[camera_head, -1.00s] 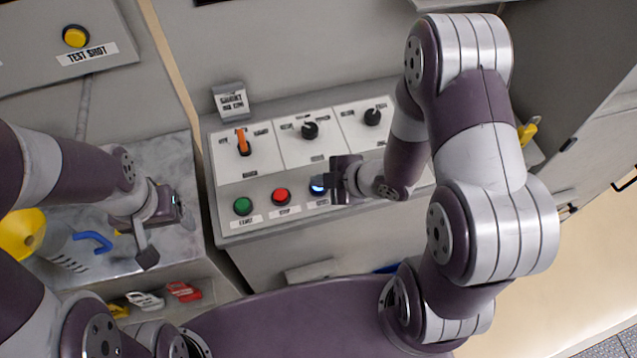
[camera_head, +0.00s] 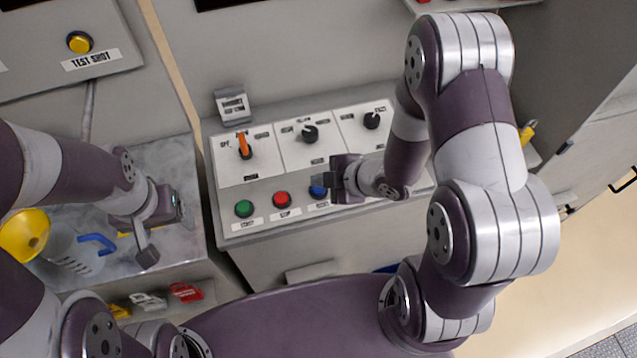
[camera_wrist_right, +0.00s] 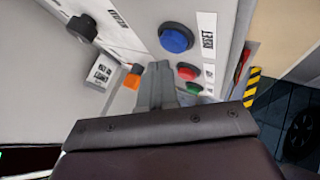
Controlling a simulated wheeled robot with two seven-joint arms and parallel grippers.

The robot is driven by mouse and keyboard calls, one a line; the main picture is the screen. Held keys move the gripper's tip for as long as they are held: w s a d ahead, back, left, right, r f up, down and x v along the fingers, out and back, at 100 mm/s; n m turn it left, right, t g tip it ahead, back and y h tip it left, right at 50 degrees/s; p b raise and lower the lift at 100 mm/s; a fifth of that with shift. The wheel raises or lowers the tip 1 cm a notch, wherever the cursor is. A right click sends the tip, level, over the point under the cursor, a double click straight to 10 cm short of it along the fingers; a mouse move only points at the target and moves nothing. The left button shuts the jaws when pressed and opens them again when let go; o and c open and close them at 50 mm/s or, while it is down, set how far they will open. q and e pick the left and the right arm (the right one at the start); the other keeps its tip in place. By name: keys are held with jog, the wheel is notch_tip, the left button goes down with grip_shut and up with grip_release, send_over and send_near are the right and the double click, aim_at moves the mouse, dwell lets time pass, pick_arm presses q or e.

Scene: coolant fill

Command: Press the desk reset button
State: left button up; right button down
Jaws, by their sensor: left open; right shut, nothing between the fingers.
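The blue reset button (camera_head: 317,192) is on the sloped desk panel (camera_head: 290,225), right of the red button, partly hidden by my right gripper. In the right wrist view the blue button (camera_wrist_right: 176,38) shows whole and unlit beside its RESET label (camera_wrist_right: 206,38). My right gripper (camera_head: 324,181) is shut and empty, close by the blue button. In the wrist view its fingertips (camera_wrist_right: 157,72) are below and left of the button, with a visible gap in the picture. My left gripper (camera_head: 166,228) is open and empty over the grey side counter at the left.
A green button (camera_head: 244,208) and a red button (camera_head: 281,199) sit left of the blue one. An orange-handled switch (camera_head: 244,146) and black knobs (camera_head: 310,133) are above them. A yellow test shot button (camera_head: 79,42) and a jug with blue handle (camera_head: 84,252) are at the left.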

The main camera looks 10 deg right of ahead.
aim_at(322, 191)
notch_tip(322, 191, up, 5)
jog(key=p, duration=0.4)
jog(key=shift+r+p, duration=0.1)
jog(key=shift+p, duration=0.3)
dwell(0.6)
jog(key=shift+s+d+f+m+g+h, duration=0.2)
jog(key=shift+s+d+f+m+h, duration=0.15)
jog(key=shift+d+f+m, duration=0.2)
jog(key=shift+s+d+f+m+g+h, duration=0.2)
jog(key=shift+s+d+f+m+h, duration=0.2)
jog(key=shift+f+m, duration=0.15)
jog(key=d+m, duration=0.1)
jog(key=s+d+m+g+h, duration=0.1)
jog(key=d+m+h, duration=0.1)
jog(key=d+m, duration=0.1)
jog(key=shift+s+f+h, duration=0.25)
jog(key=shift+s+f, duration=0.05)
jog(key=shift+f, duration=0.05)
jog(key=s+d+r+m+g+h, duration=0.1)
jog(key=s+r+m+g+h, duration=0.1)
jog(key=r+m, duration=0.9)
jog(key=shift+s+r+g+b, duration=0.25)
jog(key=shift+s+g+b, duration=0.35)
jog(key=shift+s, duration=0.65)
